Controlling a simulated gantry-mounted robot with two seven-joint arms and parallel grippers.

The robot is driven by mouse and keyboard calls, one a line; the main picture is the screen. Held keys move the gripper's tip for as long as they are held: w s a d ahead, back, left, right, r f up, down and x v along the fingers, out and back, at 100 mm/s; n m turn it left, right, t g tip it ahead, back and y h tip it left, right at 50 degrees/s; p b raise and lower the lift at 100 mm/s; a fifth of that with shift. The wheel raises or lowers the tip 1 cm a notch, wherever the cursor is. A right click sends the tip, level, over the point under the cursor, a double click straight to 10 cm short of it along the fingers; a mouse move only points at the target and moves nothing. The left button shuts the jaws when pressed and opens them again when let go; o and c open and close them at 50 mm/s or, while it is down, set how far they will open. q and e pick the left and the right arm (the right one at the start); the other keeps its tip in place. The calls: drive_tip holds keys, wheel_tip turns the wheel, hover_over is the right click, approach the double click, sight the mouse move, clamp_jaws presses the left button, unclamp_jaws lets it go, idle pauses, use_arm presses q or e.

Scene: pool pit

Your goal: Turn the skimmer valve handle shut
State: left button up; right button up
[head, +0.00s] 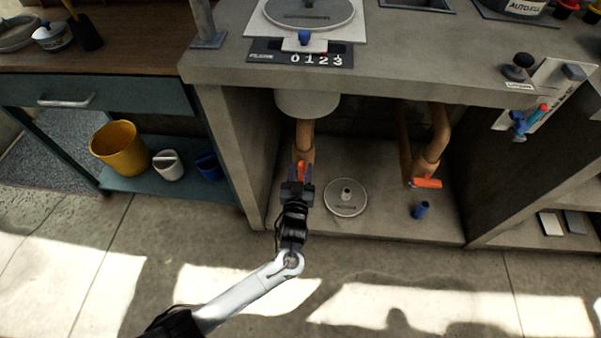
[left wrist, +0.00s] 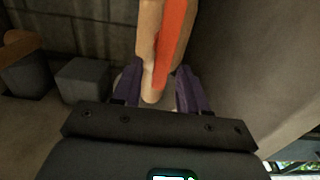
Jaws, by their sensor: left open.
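An orange valve handle (head: 301,171) sits on the left copper-coloured pipe (head: 304,135) inside the concrete bay. It shows in the left wrist view as a long orange bar (left wrist: 170,40), lying roughly along my view. My left gripper (head: 301,178) is at this handle, partly covering it in the head view. In the left wrist view my left gripper (left wrist: 159,78) is open, with a purple finger on each side of the bar's near end. I cannot tell whether either finger touches it. A second orange handle (head: 426,183) lies crosswise on the right pipe (head: 437,135). My right gripper is not in view.
A round grey lid (head: 346,198) and a small blue cup-like piece (head: 421,210) are on the bay floor. The counter (head: 400,80) overhangs the bay, and the bay's left wall (head: 245,150) is close beside my left gripper. The bay floor between the pipes is mostly clear.

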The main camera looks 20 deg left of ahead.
use_arm(q)
drive_tip(key=shift+w, duration=0.15)
drive_tip(key=shift+c, duration=0.3)
clamp_jaws()
drive_tip(key=shift+r, duration=0.1)
